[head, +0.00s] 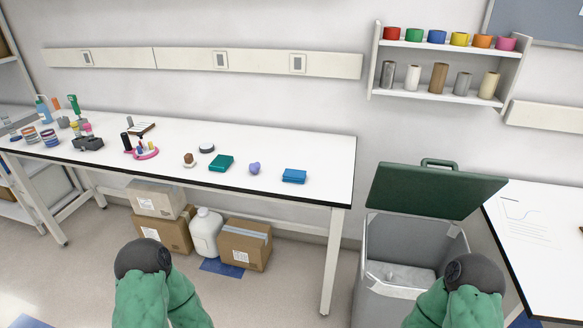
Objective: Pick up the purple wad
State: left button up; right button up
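The purple wad (254,168) is a small, rounded lump on the white bench (312,148). It lies between a teal box (221,163) on its left and a blue box (294,176) on its right, apart from both. Two green arm parts of mine with dark grey round ends show at the bottom, one left of centre and one at the right. Neither of my grippers can be made out, and nothing of mine touches the wad.
A small brown item (189,160) and a dark round disc (207,148) lie left of the teal box. A grey bin (412,240) with a raised green lid (432,190) stands right of the bench. Cardboard boxes (245,245) and a white jug (205,235) sit beneath it.

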aim_at(254, 168)
jog(key=i+j+z, duration=0.15)
jog(key=j+z, duration=0.15)
jog(key=i+j+z, duration=0.15)
jog(key=j+z, duration=0.2)
jog(key=i+j+z, duration=0.1)
jog(key=j+z, duration=0.5)
jog(key=i+j, duration=0.05)
